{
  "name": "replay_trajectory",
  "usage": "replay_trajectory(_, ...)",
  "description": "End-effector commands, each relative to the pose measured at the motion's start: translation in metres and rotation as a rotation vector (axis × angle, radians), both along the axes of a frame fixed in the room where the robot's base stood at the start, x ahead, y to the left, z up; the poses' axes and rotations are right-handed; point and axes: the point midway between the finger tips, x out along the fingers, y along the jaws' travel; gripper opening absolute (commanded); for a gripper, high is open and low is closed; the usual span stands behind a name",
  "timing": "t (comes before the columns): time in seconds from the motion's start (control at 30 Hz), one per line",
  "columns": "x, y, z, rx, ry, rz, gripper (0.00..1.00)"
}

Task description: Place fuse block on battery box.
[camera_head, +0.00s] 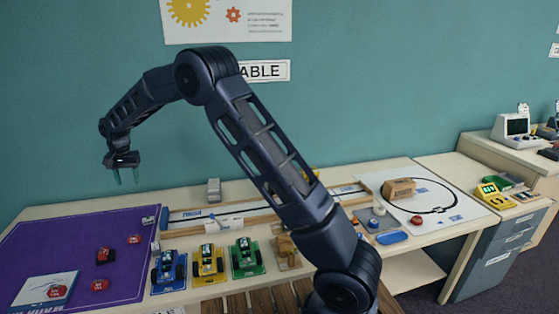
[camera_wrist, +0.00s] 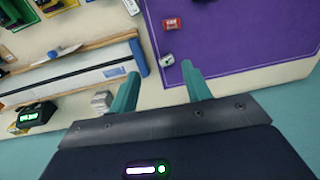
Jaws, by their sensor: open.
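I cannot tell for sure which objects are the fuse block and the battery box. A small grey block (camera_head: 213,190) stands at the table's back edge, behind the long track; it also shows in the wrist view (camera_wrist: 102,100). A dark box with a lit green display (camera_wrist: 35,117) stands farther along that edge in the wrist view; my arm mostly hides that area in the head view. A small whitish block (camera_head: 148,220) lies at the purple mat's corner and shows in the wrist view (camera_wrist: 166,59). My gripper (camera_head: 126,176) is open and empty, raised above the table's back left; its teal fingers (camera_wrist: 160,87) show.
The purple mat (camera_head: 70,250) holds several red pieces. Blue, yellow and green wheeled models (camera_head: 207,262) stand along the front. A cardboard-coloured box (camera_head: 399,188) sits by a black loop at the right. The teal wall (camera_head: 60,110) rises behind the table.

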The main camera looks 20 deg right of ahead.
Motion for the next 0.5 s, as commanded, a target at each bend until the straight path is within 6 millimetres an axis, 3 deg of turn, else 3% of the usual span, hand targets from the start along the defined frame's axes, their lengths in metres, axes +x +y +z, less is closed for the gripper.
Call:
replay_trajectory(0.03, 0.005, -0.022, 0.019, 0.008, -0.009, -0.005, 0.48)
replay_trajectory(0.2, 0.011, -0.091, 0.067, 0.025, -0.033, -0.006, 0.48)
replay_trajectory(0.5, -0.002, -0.213, 0.136, 0.045, -0.082, -0.007, 0.48)
